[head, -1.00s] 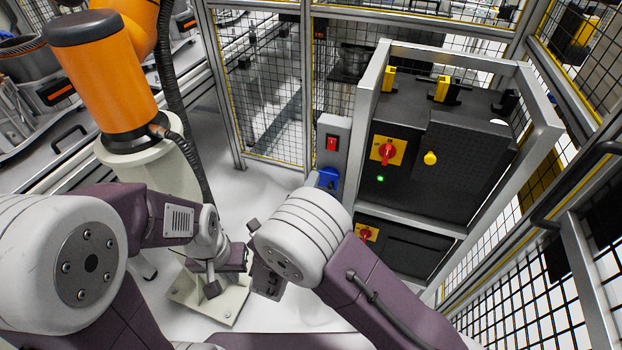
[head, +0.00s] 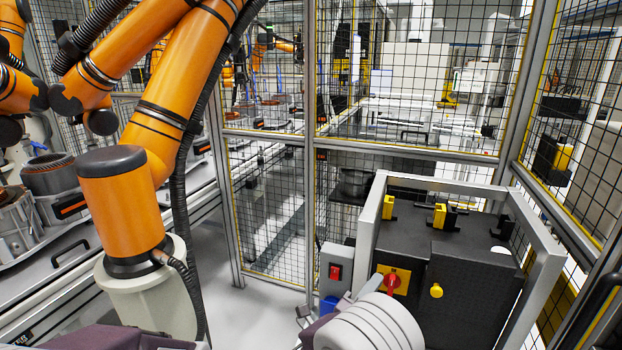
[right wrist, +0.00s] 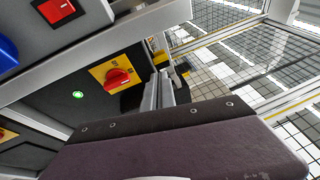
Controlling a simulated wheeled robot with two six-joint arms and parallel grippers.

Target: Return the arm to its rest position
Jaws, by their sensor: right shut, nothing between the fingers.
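My right arm's white, ringed joint (head: 370,325) shows at the bottom of the head view, in front of the black control cabinet. A small grey part of my right gripper (head: 304,314) shows just left of that joint. It is shut and empty, and most of it is hidden. It appears close to the grey switch post, but I cannot tell the gap. In the right wrist view, a purple arm link of mine with a dark edge fills the lower part. My left gripper is out of view; only a purple piece of my left arm shows at the bottom left.
The black cabinet (head: 475,290) in its grey frame has a red rotary switch (head: 392,281) and yellow button (head: 436,290). The grey switch post (head: 338,262) stands beside it. An orange robot arm (head: 120,205) stands left. Mesh fencing (head: 265,200) closes the back and right.

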